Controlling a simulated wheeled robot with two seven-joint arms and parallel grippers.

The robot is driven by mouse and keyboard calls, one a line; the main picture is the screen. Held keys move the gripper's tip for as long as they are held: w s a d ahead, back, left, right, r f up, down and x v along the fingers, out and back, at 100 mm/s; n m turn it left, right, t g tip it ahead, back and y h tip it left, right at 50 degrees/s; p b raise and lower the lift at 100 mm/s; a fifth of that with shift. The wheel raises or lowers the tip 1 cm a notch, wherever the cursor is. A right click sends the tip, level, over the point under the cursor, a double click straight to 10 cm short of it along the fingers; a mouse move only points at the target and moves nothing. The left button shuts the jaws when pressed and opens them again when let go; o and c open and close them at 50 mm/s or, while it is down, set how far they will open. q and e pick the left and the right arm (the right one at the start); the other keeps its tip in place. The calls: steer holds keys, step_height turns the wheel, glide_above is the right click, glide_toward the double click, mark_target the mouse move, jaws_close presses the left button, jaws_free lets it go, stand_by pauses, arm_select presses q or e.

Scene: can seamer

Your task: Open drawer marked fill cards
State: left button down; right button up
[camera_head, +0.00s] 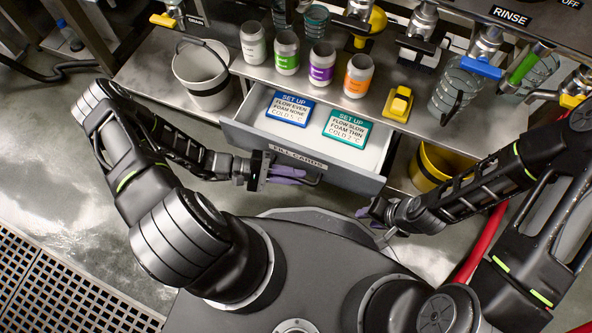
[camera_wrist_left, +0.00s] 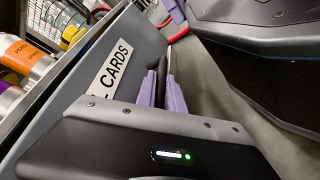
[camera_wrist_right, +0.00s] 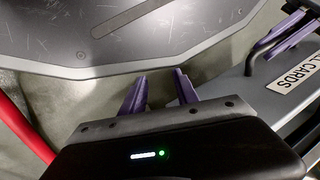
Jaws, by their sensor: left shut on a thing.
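The drawer marked FILL CARDS (camera_head: 345,178) stands pulled out, with a blue-edged card (camera_head: 289,109) and a teal-edged card (camera_head: 347,129) lying inside. Its label (camera_wrist_left: 110,68) also shows in the left wrist view. My left gripper (camera_head: 300,175) is at the drawer front, its purple fingers shut on the dark bar handle (camera_head: 312,182). The handle also shows in the right wrist view (camera_wrist_right: 268,42). My right gripper (camera_head: 368,212) is off to the right of the handle, in front of the drawer. Its purple fingers (camera_wrist_right: 157,90) are apart with nothing between them.
Several labelled cans (camera_head: 287,52) and a yellow block (camera_head: 398,104) stand on the steel counter above the drawer. A grey bucket (camera_head: 203,75) is at the left, a yellow bucket (camera_head: 432,165) at the right. A red hose (camera_head: 483,245) lies near my right arm.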

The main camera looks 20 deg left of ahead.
arm_select(q)
steer(key=c, duration=1.7)
jaws_free()
steer(key=p+v, duration=0.1)
steer(key=v, duration=0.7)
steer(key=shift+p, duration=0.3)
